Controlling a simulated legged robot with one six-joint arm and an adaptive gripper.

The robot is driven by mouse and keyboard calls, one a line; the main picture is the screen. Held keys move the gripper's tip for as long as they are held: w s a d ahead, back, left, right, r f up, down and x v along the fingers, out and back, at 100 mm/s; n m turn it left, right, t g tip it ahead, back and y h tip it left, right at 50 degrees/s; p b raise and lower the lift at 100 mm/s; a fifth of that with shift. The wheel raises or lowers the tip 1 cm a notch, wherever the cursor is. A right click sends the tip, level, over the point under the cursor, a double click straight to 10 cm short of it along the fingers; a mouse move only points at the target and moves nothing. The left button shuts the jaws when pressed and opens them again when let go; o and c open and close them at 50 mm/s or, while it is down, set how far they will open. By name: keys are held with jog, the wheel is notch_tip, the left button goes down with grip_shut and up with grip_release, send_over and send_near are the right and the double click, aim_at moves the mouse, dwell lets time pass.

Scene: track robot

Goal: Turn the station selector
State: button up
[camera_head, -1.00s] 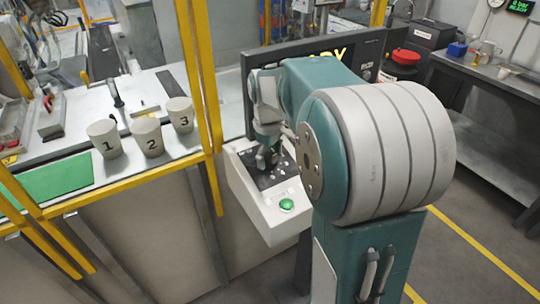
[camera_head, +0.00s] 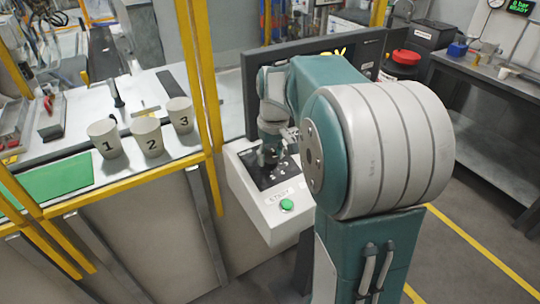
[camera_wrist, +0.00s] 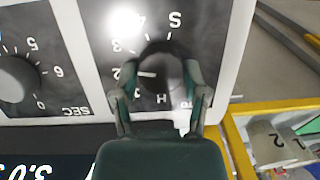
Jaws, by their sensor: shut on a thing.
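The station selector (camera_wrist: 168,66) is a round dark knob on a black plate with a dial of marks around it, including 3, S and H. A white pointer line on the knob points left in the wrist view, roughly at a mark that looks like 2. My gripper (camera_wrist: 160,72) is shut on the knob, one finger on each side of it. In the head view my gripper (camera_head: 268,157) is down at the black plate of the white control box (camera_head: 276,226), and the knob is mostly hidden there.
A second knob (camera_wrist: 14,78), marked SEC, sits left of the selector in the wrist view. A green button (camera_head: 287,205) is on the box's front. Yellow posts (camera_head: 205,90) stand left of the box. Cups numbered 1 (camera_head: 105,139), 2 (camera_head: 147,136) and 3 (camera_head: 180,115) stand behind them.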

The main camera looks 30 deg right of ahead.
jog(key=m, duration=0.2)
jog(key=m+y, duration=0.1)
jog(key=m, duration=0.2)
jog(key=shift+s+d+f, duration=0.1)
jog(key=shift+s+f, duration=0.1)
jog(key=m+t+y, duration=0.1)
jog(key=m, duration=0.3)
jog(key=shift+m, duration=0.4)
jog(key=m+t, duration=0.1)
jog(key=m, duration=0.3)
jog(key=shift+s+m, duration=0.1)
jog(key=shift+m, duration=0.2)
jog(key=m, duration=0.2)
jog(key=m+t, duration=0.1)
jog(key=m, duration=0.1)
jog(key=shift+m+t, duration=0.3)
jog(key=shift+m, duration=0.1)
jog(key=o, duration=1.2)
jog(key=shift+c, duration=0.2)
jog(key=shift+r, duration=0.1)
